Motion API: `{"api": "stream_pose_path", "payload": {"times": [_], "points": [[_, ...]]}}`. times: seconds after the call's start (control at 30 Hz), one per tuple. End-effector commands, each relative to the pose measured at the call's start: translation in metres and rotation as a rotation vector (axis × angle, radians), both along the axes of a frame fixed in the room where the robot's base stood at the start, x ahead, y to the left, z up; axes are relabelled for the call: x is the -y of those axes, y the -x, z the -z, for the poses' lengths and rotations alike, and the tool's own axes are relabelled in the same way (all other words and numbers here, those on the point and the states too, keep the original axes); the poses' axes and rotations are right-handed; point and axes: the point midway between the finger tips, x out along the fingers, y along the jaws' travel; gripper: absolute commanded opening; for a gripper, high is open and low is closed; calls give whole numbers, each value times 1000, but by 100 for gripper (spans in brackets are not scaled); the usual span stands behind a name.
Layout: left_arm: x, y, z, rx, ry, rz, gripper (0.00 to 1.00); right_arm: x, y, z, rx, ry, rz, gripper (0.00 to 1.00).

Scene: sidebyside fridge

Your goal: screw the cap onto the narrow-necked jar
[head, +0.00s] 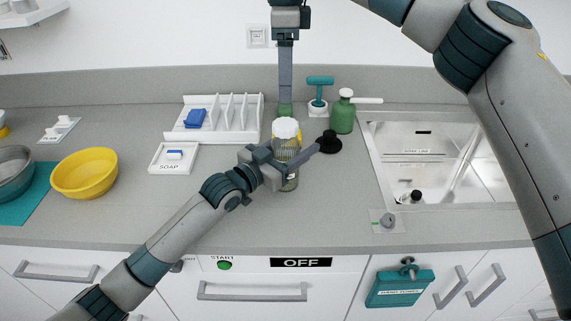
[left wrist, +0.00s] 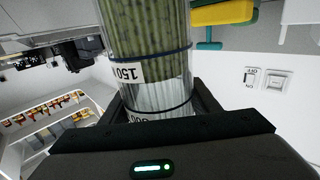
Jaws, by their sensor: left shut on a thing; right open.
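The narrow-necked jar (head: 286,152) is clear, with green contents, and stands on the grey counter. A white cap (head: 286,128) with a yellowish lower edge sits at its top; I cannot tell whether it is threaded on. My left gripper (head: 287,167) is shut on the jar's body from the side. In the left wrist view the jar (left wrist: 148,45) rises between the fingers, with dark bands and measure labels; its cap is out of that view. My right gripper (head: 285,106) is open and points down just above the cap. Its fingers overlap in the head view, and the gap between them is hidden.
A black round object (head: 328,143) lies right beside the jar. Behind stand a teal-handled tool (head: 320,92) and a green bottle (head: 342,118). A white rack (head: 233,132) and soap dish (head: 163,162) are left, a sink (head: 415,130) right.

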Motion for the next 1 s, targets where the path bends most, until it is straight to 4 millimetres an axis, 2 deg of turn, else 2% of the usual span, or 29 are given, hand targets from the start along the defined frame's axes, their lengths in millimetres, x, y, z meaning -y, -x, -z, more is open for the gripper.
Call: {"api": "stream_pose_path", "payload": {"times": [0.2,0.5,0.53,0.6,0.63,1.0], "points": [[0,0,0,-1,-1,0,0,0,0,-18,-1,0,1,67],[0,0,0,0,0,0,0,0,0,-20,-1,0,0,67],[0,0,0,-1,-1,0,58,0,0,-19,-1,0,0,67],[0,0,0,0,0,0,75,0,0,-19,-1,0,0,67],[0,0,0,0,0,0,78,0,0,-19,-1,0,0,67],[-1,1,0,0,0,0,78,0,0,-19,-1,0,0,67]]}}
